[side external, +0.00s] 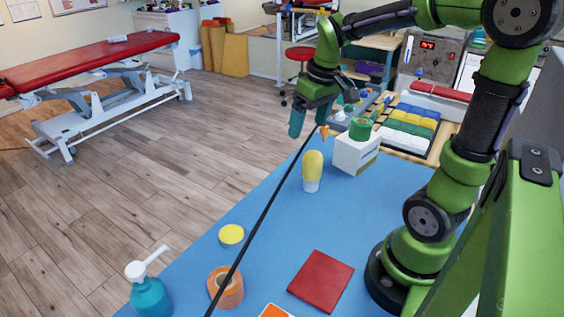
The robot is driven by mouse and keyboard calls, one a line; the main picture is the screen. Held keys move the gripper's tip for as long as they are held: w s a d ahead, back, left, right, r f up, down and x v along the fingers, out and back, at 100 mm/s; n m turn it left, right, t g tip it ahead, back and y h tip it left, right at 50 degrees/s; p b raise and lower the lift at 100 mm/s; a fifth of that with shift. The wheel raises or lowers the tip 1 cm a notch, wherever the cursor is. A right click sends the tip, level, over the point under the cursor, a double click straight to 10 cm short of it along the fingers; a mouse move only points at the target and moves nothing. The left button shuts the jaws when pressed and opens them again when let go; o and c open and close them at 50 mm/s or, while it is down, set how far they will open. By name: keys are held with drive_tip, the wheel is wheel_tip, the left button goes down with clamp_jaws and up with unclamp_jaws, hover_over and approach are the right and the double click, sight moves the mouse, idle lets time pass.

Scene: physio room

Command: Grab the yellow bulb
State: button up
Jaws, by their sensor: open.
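The yellow bulb (313,164) stands upright on the blue table top (265,215), its rounded yellow part up and a pale base below. My gripper (310,121) hangs above and slightly behind it in the picture, fingers pointing down. The jaws are open, with nothing seen between them. The bulb is apart from the fingers and fully visible. A small orange thing (324,131) shows beside the right finger; I cannot tell what it is.
A white box (355,154) with a green roll (360,128) stands right of the bulb. A thin black line crosses the view left of the bulb. In front are a yellow disc (231,234), an orange ring (228,290), a red square (321,281) and a teal pump bottle (150,297).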

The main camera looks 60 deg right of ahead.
sight(315, 154)
drive_tip(key=w+d+n+g, duration=0.1)
drive_tip(key=d+n+g, duration=0.1)
drive_tip(key=d+n, duration=0.35)
drive_tip(key=shift+n, duration=0.25)
wheel_tip(315, 154, down, 11)
drive_tip(key=shift+s+f, duration=0.15)
drive_tip(key=shift+f, duration=0.05)
drive_tip(key=shift+w+f, duration=0.15)
drive_tip(key=shift+f, duration=1.15)
drive_tip(key=shift+w+f, duration=0.1)
drive_tip(key=shift+f, duration=1.2)
